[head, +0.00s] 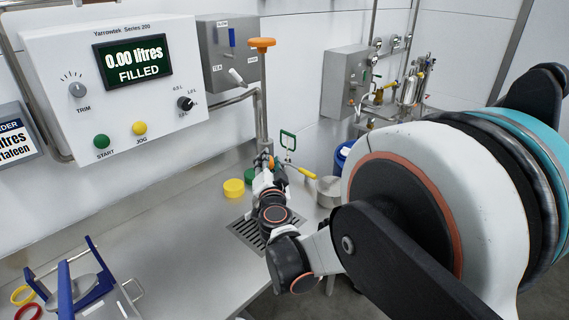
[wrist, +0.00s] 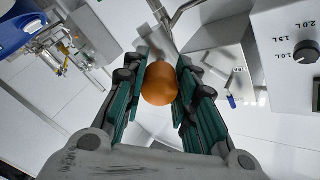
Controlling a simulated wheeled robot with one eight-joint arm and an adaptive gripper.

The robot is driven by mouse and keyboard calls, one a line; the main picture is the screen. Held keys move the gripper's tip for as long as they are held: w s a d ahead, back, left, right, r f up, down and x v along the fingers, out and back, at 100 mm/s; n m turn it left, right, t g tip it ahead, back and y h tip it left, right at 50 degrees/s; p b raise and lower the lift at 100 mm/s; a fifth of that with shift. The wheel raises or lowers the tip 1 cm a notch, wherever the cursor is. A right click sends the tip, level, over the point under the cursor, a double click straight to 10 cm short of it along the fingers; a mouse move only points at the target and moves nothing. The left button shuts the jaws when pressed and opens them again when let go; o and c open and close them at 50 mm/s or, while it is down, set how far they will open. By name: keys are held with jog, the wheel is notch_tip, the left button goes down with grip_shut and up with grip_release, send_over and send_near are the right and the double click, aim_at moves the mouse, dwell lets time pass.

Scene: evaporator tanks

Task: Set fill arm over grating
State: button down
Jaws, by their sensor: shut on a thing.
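The fill arm (head: 262,110) shows as a grey upright pipe with an orange cap on top, joined to a bent pipe from the wall side. My gripper (head: 268,172) is at the pipe's lower end, where a little orange shows. In the wrist view my gripper (wrist: 159,88) has its green-padded fingers on both sides of an orange handle (wrist: 160,84) and is shut on it. The slotted grating (head: 240,236) lies in the steel bench below and left of my wrist, partly hidden by my arm. The spout's exact end is hidden.
A white filler panel (head: 115,75) reads 0.00 litres, FILLED. A yellow lid (head: 233,188) and a green one (head: 250,174) stand behind the grating. A blue rack (head: 75,280) is at front left. A steel pot (head: 328,190) is at right. The bench's left middle is clear.

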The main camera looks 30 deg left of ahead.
jog(key=shift+s+a+r, duration=0.1)
jog(key=shift+s+a, duration=0.25)
jog(key=shift+a, duration=0.3)
jog(key=shift+a, duration=0.1)
jog(key=c, duration=1.2)
grip_release()
jog(key=shift+s+a, duration=0.1)
jog(key=shift+s, duration=0.05)
jog(key=shift+c, duration=0.2)
jog(key=v, duration=1.2)
